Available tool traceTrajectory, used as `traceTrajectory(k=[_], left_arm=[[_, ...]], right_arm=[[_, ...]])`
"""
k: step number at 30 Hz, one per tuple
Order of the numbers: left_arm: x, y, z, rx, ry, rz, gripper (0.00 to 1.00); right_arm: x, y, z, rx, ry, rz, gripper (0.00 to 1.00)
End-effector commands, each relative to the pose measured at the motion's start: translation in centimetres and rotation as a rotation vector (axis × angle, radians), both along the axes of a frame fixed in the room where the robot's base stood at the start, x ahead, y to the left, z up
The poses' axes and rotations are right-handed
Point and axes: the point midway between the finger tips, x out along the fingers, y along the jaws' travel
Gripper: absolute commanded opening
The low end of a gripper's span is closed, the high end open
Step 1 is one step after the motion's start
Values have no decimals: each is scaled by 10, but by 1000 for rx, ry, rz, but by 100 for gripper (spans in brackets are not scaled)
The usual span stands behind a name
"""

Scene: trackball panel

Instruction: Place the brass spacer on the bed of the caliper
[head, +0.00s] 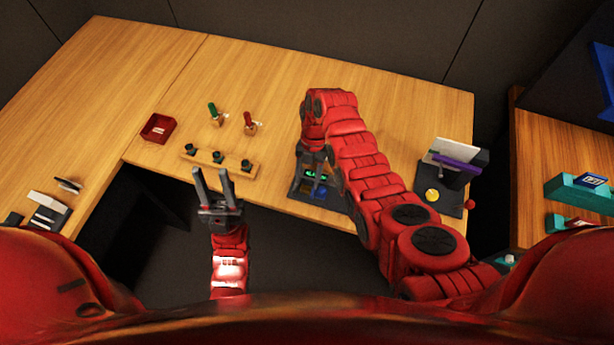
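My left gripper (210,173) is open and empty, with its two fingers apart, in front of the table's near edge. My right arm reaches over the table, and its gripper (313,160) points down over a dark device (305,188) with a green lit display and a blue part. The arm hides much of this device, and whether the gripper holds anything cannot be seen. I cannot tell whether this device is the caliper. I cannot identify the brass spacer for sure; a small round yellow piece (432,195) shows on the dark stand at the right.
The dark stand (452,203) carries a white panel and a purple bar; a red ball is at its side. A red tray (158,128), a green-topped piece (214,114), a red-topped piece (250,123) and a wooden strip with black knobs (219,161) stand left.

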Motion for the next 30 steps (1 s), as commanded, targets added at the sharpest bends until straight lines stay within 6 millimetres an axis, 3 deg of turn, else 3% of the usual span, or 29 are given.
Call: traceTrajectory(k=[14, 21, 23, 27, 30], left_arm=[[0, 0, 1, 0, 0, 0, 39], [0, 0, 24, 0, 0, 0, 39], [0, 0, 11, 0, -1, 0, 39], [0, 0, 0, 0, 0, 0, 39], [0, 0, 10, 0, 0, 0, 39]], right_arm=[[1, 5, 2, 10, -7, 5, 70], [1, 4, 20, 7, -3, 5, 70], [4, 3, 16, 8, -8, 3, 70], [12, 0, 32, 8, -10, 3, 70], [19, -3, 58, 7, -9, 1, 70]])
